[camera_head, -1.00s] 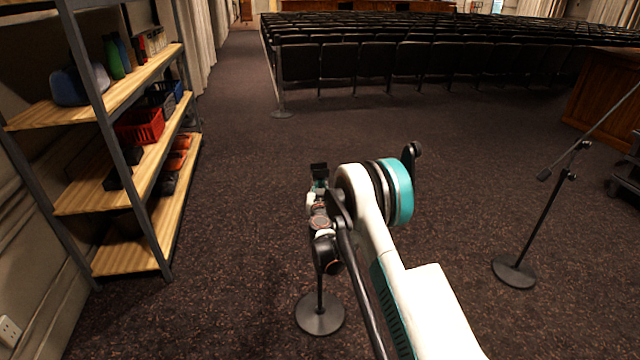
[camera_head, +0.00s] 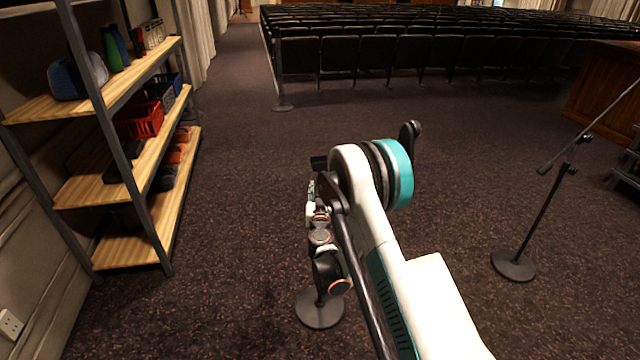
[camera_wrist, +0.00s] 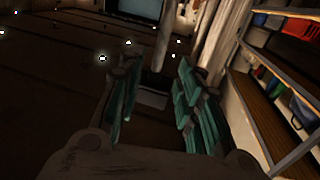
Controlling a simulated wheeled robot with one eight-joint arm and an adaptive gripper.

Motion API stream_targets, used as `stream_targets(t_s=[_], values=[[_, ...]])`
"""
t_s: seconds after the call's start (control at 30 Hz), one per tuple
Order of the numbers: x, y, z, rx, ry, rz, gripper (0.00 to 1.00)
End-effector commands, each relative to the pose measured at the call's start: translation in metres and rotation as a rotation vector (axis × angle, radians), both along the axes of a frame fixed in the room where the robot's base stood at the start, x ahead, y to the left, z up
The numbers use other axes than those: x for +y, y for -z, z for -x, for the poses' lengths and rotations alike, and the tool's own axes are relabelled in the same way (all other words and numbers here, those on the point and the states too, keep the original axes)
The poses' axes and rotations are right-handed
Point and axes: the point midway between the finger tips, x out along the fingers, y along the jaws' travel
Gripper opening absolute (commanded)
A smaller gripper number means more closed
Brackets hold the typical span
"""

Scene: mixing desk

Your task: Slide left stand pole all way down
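The left stand has a round dark base (camera_head: 320,309) on the carpet, below my arm in the head view. Only a short bit of its pole shows above the base; my wrist and forearm hide the rest. My gripper (camera_head: 318,163) is small, dark and partly hidden there. In the wrist view my gripper (camera_wrist: 158,105) has its two teal-padded fingers apart with a gap between them. A pale upright shape shows beyond the gap; I cannot tell whether it is the pole. I see no clear contact with the stand.
A second stand with a tilted boom (camera_head: 514,265) stands to the right. A wooden shelf unit (camera_head: 170,225) with baskets and bottles is on the left. Rows of dark chairs (camera_head: 390,65) fill the back. Carpet between is clear.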

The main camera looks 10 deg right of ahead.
Motion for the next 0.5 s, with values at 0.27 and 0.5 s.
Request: stream_targets(t_s=[0.27, 0.5], values=[[0.006, 0.0, 0.034, 0.0, 0.001, 0.0, 0.33], [0.007, 0.0, 0.038, 0.0, 0.001, 0.0, 0.33]])
